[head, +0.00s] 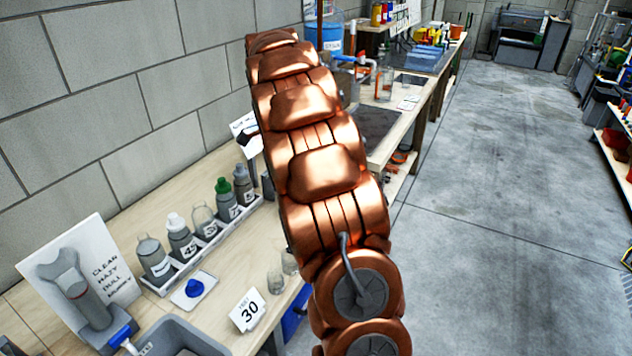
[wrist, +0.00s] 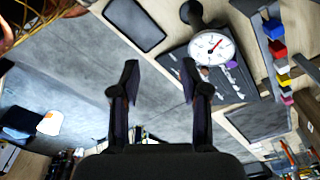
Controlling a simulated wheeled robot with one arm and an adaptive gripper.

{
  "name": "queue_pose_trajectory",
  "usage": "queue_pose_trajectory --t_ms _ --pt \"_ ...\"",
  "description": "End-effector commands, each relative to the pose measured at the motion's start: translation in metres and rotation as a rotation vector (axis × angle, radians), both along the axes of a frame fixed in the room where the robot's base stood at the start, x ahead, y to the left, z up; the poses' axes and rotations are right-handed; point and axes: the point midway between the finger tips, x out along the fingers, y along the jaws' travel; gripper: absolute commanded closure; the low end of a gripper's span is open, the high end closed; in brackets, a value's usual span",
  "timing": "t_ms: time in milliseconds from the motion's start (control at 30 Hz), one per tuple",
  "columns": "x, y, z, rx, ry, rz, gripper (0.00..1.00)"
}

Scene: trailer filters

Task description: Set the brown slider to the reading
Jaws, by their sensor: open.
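In the wrist view, my gripper (wrist: 160,67) is open, with nothing between its two dark fingers. A round white dial gauge (wrist: 212,49) with a red needle is beyond the right finger; the needle slants up and right, and its figures are too small to read. A row of small coloured blocks runs down the right side, including a blue block (wrist: 273,28), a red block (wrist: 278,49) and a yellow block (wrist: 284,80). I cannot pick out a brown slider in either view. My copper arm covers the middle of the head view, and my gripper is hidden there.
In the head view, a wooden bench (head: 225,240) along the block wall holds several bottles in a rack (head: 205,246), a card reading 30 (head: 249,311) and a grey tub (head: 178,335). A farther bench holds a blue container (head: 331,34). The concrete floor (head: 480,190) at right is clear.

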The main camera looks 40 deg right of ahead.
Motion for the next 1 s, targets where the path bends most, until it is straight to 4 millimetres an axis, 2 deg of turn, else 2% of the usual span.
queue_pose_trajectory --t_ms 33,200,400,500,600,767,1000 --pt "0.007 -0.017 -0.009 0.000 -0.006 -0.063 0.55" --pt "0.026 -0.064 -0.025 -0.004 -0.046 -0.272 0.55" --pt "0.039 -0.110 -0.049 0.006 -0.085 -0.487 0.55" --pt "0.042 -0.126 -0.055 0.010 -0.104 -0.564 0.55" --pt "0.044 -0.136 -0.061 0.015 -0.113 -0.613 0.55" --pt "0.045 -0.142 -0.066 0.017 -0.120 -0.644 0.55" --pt "0.045 -0.144 -0.094 0.017 -0.117 -0.645 0.55"
